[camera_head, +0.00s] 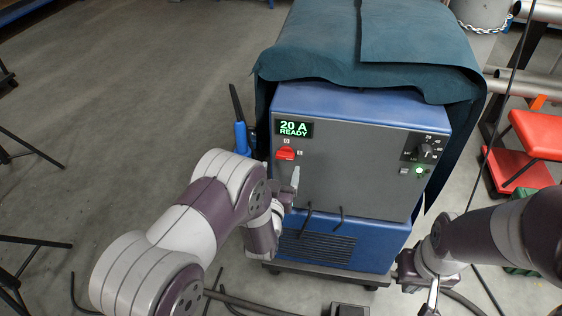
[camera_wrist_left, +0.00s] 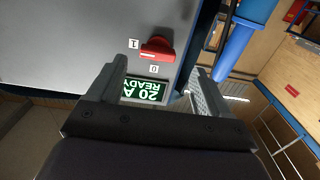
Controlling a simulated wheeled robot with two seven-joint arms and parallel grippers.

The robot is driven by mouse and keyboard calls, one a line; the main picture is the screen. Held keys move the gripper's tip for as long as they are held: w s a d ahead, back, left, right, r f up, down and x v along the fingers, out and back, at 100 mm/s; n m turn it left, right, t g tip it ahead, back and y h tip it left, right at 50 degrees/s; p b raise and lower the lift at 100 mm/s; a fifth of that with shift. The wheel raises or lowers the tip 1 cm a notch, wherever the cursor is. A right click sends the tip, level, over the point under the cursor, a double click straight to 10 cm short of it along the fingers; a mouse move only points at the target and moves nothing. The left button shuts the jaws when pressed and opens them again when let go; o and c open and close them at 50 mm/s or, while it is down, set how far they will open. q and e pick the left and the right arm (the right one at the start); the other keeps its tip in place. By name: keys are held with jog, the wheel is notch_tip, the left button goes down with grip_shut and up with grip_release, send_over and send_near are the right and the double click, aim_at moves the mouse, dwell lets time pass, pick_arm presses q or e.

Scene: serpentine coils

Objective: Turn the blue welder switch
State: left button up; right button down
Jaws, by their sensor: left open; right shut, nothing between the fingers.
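The blue welder (camera_head: 345,100) stands in the middle of the head view, with a grey front panel. Its red switch (camera_head: 285,154) sits at the panel's upper left, under a lit display (camera_head: 293,129) reading "20 A READY". Labels 0 and 1 are beside the switch. In the left wrist view the red switch (camera_wrist_left: 158,48) shows upside down, just beyond the fingers. My left gripper (camera_head: 290,182) is open in front of the panel; its fingers (camera_wrist_left: 163,75) are spread, with nothing visible between them. My right gripper (camera_head: 431,300) is shut and empty, low at the right.
A black dial (camera_head: 425,151) and a green lamp (camera_head: 420,171) are at the panel's right. A dark green cover (camera_head: 420,45) drapes over the welder's top. A red stool (camera_head: 540,133) stands at the right. Open floor (camera_head: 150,90) lies to the left.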

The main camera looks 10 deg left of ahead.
aim_at(285, 157)
pick_arm(q)
jog(key=w, duration=0.4)
jog(key=shift+w+d+r, duration=0.2)
jog(key=shift+d+r, duration=0.05)
jog(key=shift+w+a+f, duration=0.1)
jog(key=shift+w, duration=0.45)
pick_arm(e)
jog(key=shift+s+d+f, duration=0.2)
jog(key=shift+s+f, duration=0.05)
jog(key=shift+s, duration=0.05)
pick_arm(q)
jog(key=shift+s, duration=0.1)
jog(key=c, duration=1.1)
jog(key=shift+o, duration=0.3)
